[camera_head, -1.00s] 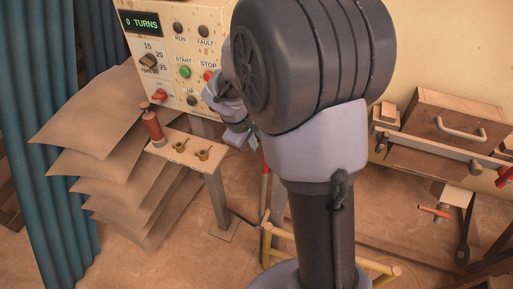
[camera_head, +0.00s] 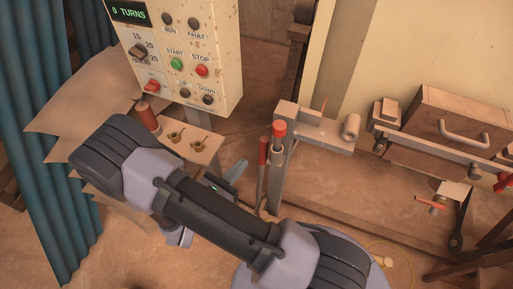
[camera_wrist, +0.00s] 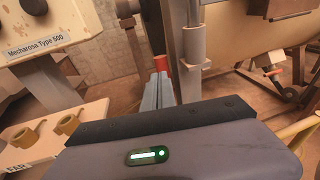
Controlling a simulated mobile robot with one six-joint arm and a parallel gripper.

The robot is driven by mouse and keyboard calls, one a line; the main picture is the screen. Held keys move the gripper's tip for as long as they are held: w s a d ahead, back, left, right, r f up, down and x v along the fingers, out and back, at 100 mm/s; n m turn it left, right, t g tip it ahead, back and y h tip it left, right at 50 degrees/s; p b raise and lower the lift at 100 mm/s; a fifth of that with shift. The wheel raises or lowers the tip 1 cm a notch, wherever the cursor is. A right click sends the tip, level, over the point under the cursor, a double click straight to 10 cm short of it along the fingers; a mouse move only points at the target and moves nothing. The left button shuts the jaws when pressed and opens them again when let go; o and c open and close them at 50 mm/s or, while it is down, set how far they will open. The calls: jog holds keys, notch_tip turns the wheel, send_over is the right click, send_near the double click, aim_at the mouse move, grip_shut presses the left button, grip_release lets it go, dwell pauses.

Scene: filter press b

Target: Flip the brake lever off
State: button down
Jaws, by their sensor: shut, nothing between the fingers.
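A red-tipped lever (camera_head: 279,130) stands upright at the grey post right of the control box. A red rod (camera_head: 263,150) stands just left of it. No label marks either as the brake lever, so I cannot tell which it is. My gripper (camera_head: 238,168) is shut and empty, left of the red rod and apart from it. Part of it is hidden behind my arm. In the wrist view the shut fingers (camera_wrist: 158,92) point toward a red part (camera_wrist: 162,63) beside a grey post (camera_wrist: 193,45); contact cannot be told.
The control box (camera_head: 190,50) with buttons stands at upper left. A small shelf (camera_head: 205,155) with brass pieces and a red bottle (camera_head: 147,117) sits below it. Brown sheets and a blue curtain (camera_head: 40,150) are at left.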

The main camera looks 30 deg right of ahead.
aim_at(261, 140)
jog(key=b+x, duration=0.1)
jog(key=x, duration=0.7)
jog(key=shift+w+d+f, duration=0.15)
jog(key=shift+d, duration=0.25)
jog(key=w+d, duration=0.2)
jog(key=d, duration=0.1)
jog(key=shift+w+g+y+p, duration=0.25)
jog(key=shift+g+y+p, duration=0.05)
jog(key=shift+g+y, duration=0.1)
jog(key=shift+w+a, duration=0.1)
jog(key=shift+a, duration=0.1)
